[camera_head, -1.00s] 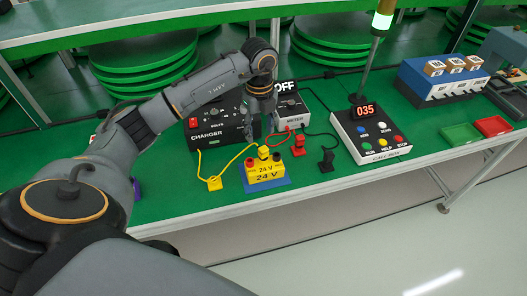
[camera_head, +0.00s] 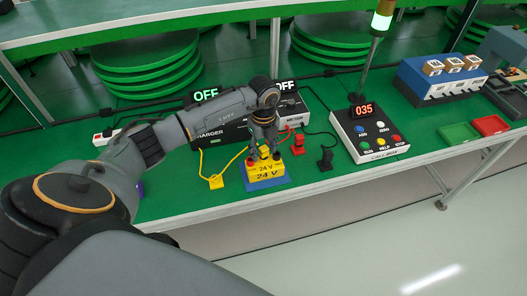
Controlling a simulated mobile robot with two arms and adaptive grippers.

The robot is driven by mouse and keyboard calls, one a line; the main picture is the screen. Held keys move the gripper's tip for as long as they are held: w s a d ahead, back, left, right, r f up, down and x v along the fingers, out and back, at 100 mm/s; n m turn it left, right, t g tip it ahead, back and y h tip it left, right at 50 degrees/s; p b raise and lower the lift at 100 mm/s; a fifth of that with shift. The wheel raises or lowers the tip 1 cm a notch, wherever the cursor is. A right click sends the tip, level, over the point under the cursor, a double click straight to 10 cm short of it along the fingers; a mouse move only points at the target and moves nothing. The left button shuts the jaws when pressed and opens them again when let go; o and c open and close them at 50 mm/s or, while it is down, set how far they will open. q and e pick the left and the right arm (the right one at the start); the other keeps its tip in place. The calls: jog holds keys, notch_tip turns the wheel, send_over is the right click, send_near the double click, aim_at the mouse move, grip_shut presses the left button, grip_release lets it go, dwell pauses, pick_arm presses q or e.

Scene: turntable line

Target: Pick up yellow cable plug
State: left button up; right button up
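A yellow 24 V battery block (camera_head: 267,173) stands on a blue pad (camera_head: 264,186) near the front of the green bench. A yellow cable plug (camera_head: 265,152) stands at the battery's top, with a yellow cable running left from it. Another yellow plug (camera_head: 215,183) lies on the bench left of the battery. My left gripper (camera_head: 264,155) points down over the battery, its fingers apart on either side of the upper yellow plug. I cannot tell whether they touch it. My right gripper is not in view.
Behind is the charger (camera_head: 210,136), partly hidden by my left arm. A red plug (camera_head: 298,146) and a black plug (camera_head: 326,159) stand right of the battery. The call box (camera_head: 370,138) with its pole is further right, then green (camera_head: 459,133) and red trays (camera_head: 491,125).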

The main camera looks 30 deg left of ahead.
pick_arm(q)
grip_shut()
jog(key=shift+r, duration=0.15)
jog(key=shift+r, duration=0.2)
notch_tip(320, 180, up, 2)
jog(key=shift+w+b, duration=0.1)
jog(key=shift+b, duration=0.7)
jog(key=s+d+r+b, duration=0.1)
jog(key=s+d+r, duration=0.1)
jog(key=s+r, duration=0.3)
jog(key=s+d+r+b, duration=0.1)
jog(key=s+d+r, duration=0.2)
jog(key=s+r, duration=0.2)
jog(key=s, duration=0.3)
jog(key=shift+d+r+b, duration=0.2)
jog(key=shift+d+b, duration=0.1)
jog(key=shift+b, duration=0.1)
